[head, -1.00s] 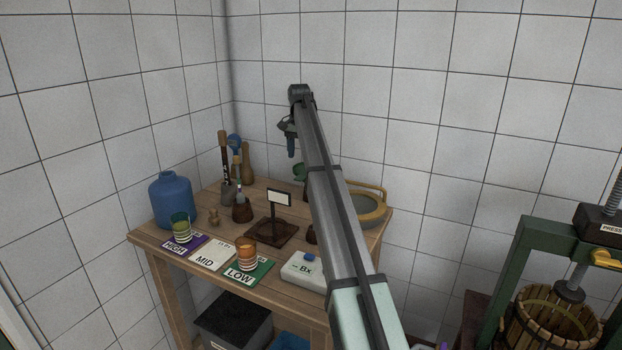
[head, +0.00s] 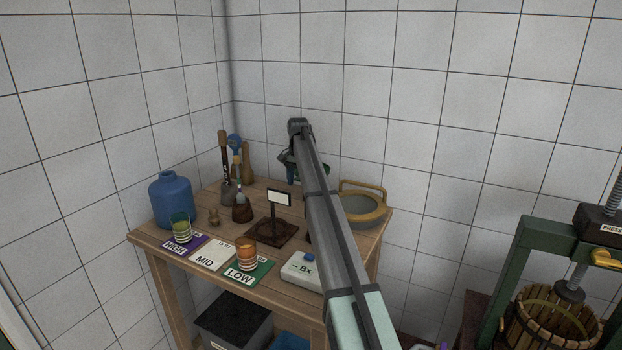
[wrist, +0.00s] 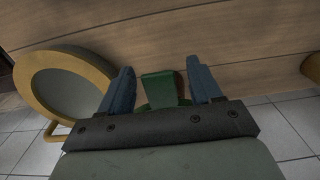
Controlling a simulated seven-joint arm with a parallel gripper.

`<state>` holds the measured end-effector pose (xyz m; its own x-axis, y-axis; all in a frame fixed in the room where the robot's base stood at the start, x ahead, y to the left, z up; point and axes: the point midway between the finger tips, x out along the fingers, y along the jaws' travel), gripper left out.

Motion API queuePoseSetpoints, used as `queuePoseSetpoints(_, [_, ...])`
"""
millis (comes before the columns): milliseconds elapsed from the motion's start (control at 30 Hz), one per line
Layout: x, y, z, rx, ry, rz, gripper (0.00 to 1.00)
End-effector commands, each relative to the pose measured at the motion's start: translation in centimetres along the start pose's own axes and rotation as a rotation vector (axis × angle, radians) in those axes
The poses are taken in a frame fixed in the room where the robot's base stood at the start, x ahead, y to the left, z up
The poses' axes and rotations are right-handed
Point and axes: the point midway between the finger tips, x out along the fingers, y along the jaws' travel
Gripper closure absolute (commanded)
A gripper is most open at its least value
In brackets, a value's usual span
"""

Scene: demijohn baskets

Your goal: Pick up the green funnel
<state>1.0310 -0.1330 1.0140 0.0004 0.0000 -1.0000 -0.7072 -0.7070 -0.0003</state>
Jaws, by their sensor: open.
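The green funnel (wrist: 160,88) shows in the wrist view between the two blue fingers of my gripper (wrist: 160,69). The fingers are apart, one on each side of it, and I cannot tell whether either touches it. The funnel's lower part in that view is hidden behind the gripper body. In the head view my gripper (head: 292,173) is low over the back of the wooden table (head: 205,262), and my arm hides most of the funnel there.
A yellow-rimmed round sieve (head: 374,218) stands right of my arm; it also shows in the wrist view (wrist: 28,72). Tiled walls lie behind.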

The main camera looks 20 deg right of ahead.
Motion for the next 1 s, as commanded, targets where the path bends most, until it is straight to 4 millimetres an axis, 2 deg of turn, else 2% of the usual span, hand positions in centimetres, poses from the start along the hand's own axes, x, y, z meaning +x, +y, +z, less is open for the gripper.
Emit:
queuePoseSetpoints(133, [1.58, 0.09, 0.07, 0.0, -0.001, 0.0, 0.36])
queuePoseSetpoints(367, [1.68, 0.06, 0.03, -0.001, 0.0, -0.001, 0.36])
queuePoseSetpoints(900, [1.66, 0.07, 0.03, 0.0, 0.0, 0.0, 0.87])
queuePoseSetpoints(1000, [1.65, 0.07, 0.03, 0.0, 0.0, 0.0, 0.92])
